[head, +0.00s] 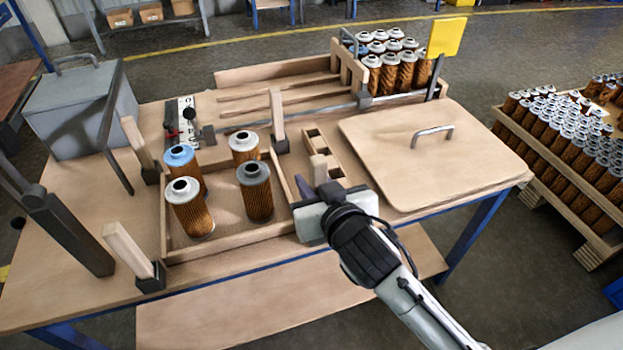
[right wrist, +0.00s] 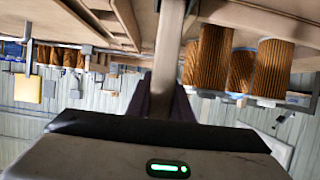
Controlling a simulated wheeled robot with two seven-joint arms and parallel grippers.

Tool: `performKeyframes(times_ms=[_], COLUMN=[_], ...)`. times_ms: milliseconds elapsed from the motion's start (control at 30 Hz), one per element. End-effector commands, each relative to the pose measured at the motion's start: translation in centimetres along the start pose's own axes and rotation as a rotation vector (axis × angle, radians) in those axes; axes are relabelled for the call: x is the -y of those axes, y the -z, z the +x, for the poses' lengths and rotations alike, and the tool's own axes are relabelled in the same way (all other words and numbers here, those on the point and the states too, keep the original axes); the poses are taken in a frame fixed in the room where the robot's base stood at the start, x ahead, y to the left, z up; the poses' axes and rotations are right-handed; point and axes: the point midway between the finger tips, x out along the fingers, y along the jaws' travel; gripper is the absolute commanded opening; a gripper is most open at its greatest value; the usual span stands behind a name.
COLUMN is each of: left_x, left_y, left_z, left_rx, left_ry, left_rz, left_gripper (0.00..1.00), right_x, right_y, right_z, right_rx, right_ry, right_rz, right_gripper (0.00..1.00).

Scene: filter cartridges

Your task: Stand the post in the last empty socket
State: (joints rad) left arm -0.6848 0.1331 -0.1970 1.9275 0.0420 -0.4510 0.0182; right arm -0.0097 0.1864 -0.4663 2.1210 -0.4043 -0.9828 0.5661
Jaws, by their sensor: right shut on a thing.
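My right gripper (head: 319,190) is shut on a pale wooden post (head: 319,167) at the right side of the wooden tray. The post's top sticks up above the fingers; its lower end is hidden in the head view. In the right wrist view the post (right wrist: 169,50) runs up between the fingers. Three similar posts stand in dark sockets: back right (head: 277,112), back left (head: 138,143) and front left (head: 128,249), the front left one leaning in the picture. The tray's front right corner is covered by my gripper, so no empty socket shows. My left gripper is out of view.
Several filter cartridges (head: 256,192) stand in the tray (head: 215,243), left of my gripper. A slotted wooden rack (head: 326,146) and a handled wooden lid (head: 400,165) lie to the right. A grey box (head: 80,110) stands at the left; a yellow card (head: 447,37) stands at the back.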

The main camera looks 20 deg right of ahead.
Motion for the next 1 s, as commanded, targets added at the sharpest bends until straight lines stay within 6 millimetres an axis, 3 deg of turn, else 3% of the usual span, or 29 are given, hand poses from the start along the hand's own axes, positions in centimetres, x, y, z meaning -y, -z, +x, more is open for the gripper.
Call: performKeyframes(times_ms=[1000], left_x=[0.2], left_y=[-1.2], left_z=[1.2], left_rx=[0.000], left_ry=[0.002], left_rz=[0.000], left_gripper=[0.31], right_x=[0.0], right_y=[-2.9], right_z=[1.2], right_rx=[0.000], right_ry=[0.000], right_rz=[0.001], right_gripper=[0.00])
